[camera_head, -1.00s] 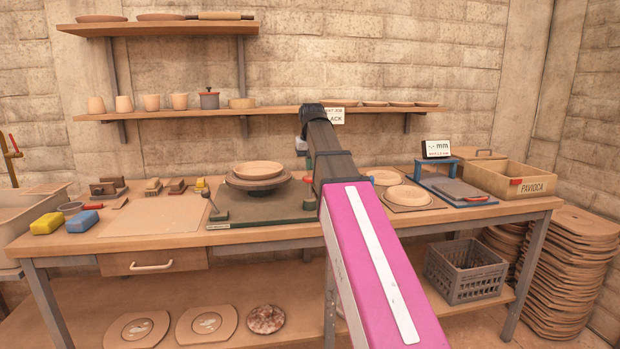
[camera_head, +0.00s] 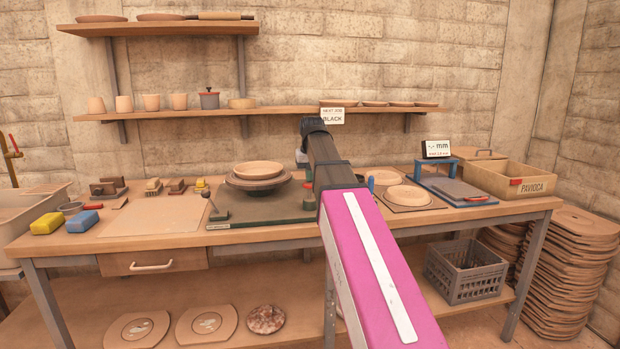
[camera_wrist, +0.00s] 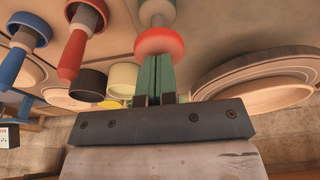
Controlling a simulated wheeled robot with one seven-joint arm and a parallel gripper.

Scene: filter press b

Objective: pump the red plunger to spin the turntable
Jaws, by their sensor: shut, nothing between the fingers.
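The turntable (camera_head: 236,182) stands on a dark green base (camera_head: 285,212) and carries a wide plate and a bowl (camera_head: 258,170). Its round edge also shows at the right of the wrist view (camera_wrist: 215,85).
In the wrist view, a blue-topped tool (camera_wrist: 28,30), a red-handled tool (camera_wrist: 72,55), a dark cup (camera_wrist: 88,84) and a cream cup (camera_wrist: 123,78) are close left of my fingers. Pale discs (camera_head: 408,196) and a blue-framed gauge (camera_head: 430,172) are right of my arm.

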